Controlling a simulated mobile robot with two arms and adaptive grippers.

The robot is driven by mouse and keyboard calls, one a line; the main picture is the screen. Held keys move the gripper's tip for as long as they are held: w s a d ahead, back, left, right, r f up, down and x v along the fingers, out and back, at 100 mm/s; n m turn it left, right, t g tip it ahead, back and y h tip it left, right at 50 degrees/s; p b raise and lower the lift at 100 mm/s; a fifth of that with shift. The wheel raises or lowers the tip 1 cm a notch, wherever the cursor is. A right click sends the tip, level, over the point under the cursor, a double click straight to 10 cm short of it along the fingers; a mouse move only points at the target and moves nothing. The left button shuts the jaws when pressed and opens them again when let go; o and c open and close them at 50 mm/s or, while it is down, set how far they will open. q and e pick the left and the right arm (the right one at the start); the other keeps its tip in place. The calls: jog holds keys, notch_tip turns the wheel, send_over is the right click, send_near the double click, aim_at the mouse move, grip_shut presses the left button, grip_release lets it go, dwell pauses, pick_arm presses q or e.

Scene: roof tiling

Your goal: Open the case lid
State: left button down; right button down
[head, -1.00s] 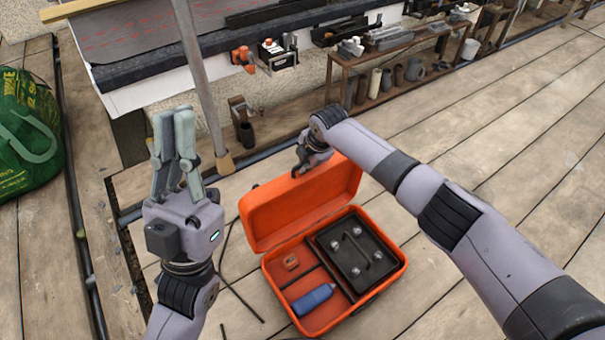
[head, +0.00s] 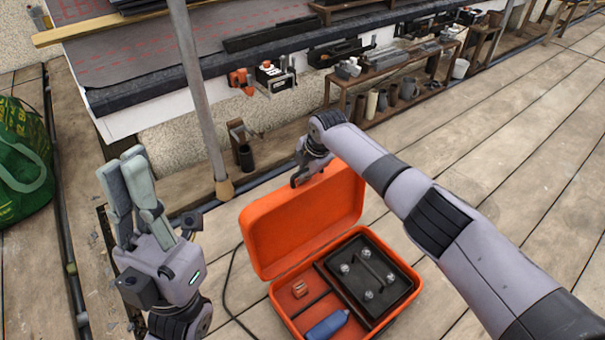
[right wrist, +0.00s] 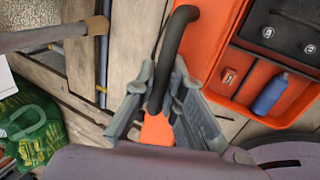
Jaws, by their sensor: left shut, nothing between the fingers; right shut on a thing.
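The orange case stands on the plank deck, and its lid (head: 300,222) is up, tilted back on the far-left side of the base (head: 408,292). The inside of the base is exposed. My right gripper (head: 298,180) is at the lid's top edge. In the right wrist view, my right gripper (right wrist: 165,105) is shut on the black curved handle (right wrist: 172,45) of the lid. My left gripper (head: 121,162) is shut and empty, pointing up, left of the case and apart from it.
The case holds a black plate with knobs (head: 366,280), a blue bottle (head: 328,326) and a small orange-brown item (head: 299,290). A metal post (head: 205,100) stands behind the case. A green bag (head: 25,165) lies left. Deck on the right is clear.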

jog(key=c, duration=1.9)
grip_release()
jog(key=v, duration=1.2)
